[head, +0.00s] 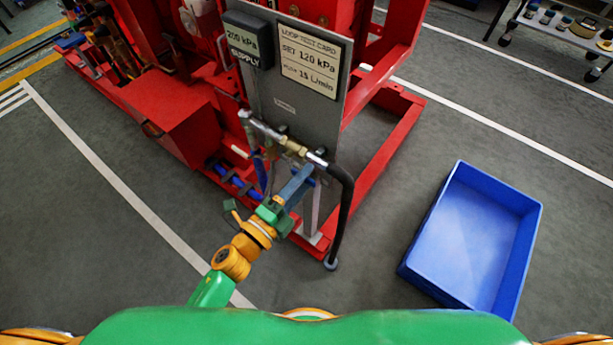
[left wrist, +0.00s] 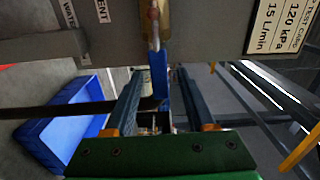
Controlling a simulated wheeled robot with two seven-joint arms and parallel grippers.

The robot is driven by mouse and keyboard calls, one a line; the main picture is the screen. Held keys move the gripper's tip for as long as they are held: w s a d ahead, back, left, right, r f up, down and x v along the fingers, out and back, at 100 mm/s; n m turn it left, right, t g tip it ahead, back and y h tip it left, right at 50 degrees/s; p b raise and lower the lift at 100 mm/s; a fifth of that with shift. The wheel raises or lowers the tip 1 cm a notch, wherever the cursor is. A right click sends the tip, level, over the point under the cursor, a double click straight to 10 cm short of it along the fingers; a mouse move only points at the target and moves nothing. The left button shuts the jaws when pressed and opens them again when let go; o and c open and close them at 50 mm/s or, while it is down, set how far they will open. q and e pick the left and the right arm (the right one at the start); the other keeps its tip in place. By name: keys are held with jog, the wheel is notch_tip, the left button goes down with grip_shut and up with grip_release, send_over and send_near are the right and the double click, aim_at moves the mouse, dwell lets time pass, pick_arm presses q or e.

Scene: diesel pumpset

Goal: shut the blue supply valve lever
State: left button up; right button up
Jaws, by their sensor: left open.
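The blue supply valve lever (left wrist: 160,75) shows in the left wrist view as a narrow blue bar reaching from a brass valve body (left wrist: 154,22) towards my gripper. My left gripper (head: 298,182) is open, below the brass fittings (head: 292,146) at the panel's lower edge. In the left wrist view its two dark fingers stand either side of the lever, with visible gaps; I cannot tell whether either touches it. In the head view the fingers and hoses largely hide the lever. My right gripper is out of view.
The grey panel (head: 283,100) carries a SUPPLY display (head: 247,42) reading 200 kPa and a test card (head: 309,60). A black hose (head: 345,205) hangs right of my gripper. The red pumpset frame (head: 185,125) stands behind. A blue crate (head: 480,235) sits on open floor at right.

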pick_arm(q)
jog(key=shift+w+d, duration=0.35)
jog(key=shift+w, duration=0.1)
grip_shut()
dwell(1.1)
